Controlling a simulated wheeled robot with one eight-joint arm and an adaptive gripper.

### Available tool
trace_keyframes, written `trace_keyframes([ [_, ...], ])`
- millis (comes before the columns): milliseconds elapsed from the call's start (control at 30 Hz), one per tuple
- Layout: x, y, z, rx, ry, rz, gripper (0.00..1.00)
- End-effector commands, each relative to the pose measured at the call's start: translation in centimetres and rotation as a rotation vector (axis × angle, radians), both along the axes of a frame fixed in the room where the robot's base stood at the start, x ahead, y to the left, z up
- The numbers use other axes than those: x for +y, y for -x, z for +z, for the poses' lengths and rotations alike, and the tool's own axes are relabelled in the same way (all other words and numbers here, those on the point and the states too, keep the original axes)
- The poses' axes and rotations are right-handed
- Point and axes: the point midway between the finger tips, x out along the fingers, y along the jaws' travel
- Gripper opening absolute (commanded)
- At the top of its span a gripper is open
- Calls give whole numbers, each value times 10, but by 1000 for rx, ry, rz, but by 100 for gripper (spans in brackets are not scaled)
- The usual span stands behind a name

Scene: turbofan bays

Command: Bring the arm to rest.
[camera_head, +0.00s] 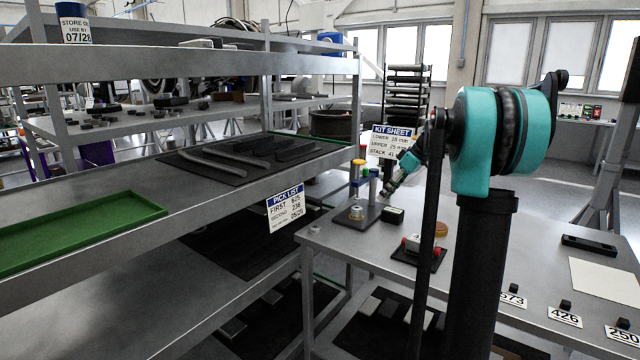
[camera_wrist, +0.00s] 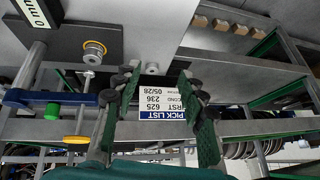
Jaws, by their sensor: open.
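My arm, teal and black, rises at the right of the head view and is bent, with its forearm reaching away to the left. My gripper (camera_head: 389,189) is above the far left part of the grey workbench (camera_head: 470,250), beside a dark stand with coloured posts (camera_head: 366,185). In the wrist view my gripper (camera_wrist: 160,78) has its two green-padded fingers spread, with nothing held between them. The pick list sign (camera_wrist: 167,102) shows behind the gap, and it also hangs on the shelf edge in the head view (camera_head: 286,207).
A metal shelf with a green tray (camera_head: 75,228) stands left. The kit sheet sign (camera_head: 392,142) is behind my gripper. A small box with red parts (camera_head: 418,247), a dark block (camera_head: 392,215) and number cards (camera_head: 565,316) are on the bench. Its middle is fairly clear.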

Motion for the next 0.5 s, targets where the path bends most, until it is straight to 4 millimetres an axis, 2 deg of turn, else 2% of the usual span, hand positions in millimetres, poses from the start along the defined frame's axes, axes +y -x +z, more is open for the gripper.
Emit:
trace_keyframes([
  [33,9,20,-13,24,22,-45,41],
  [200,27,91,-65,95,106,-255,41],
  [367,37,164,-116,127,171,-459,41],
  [500,39,232,-162,128,212,-635,41],
])
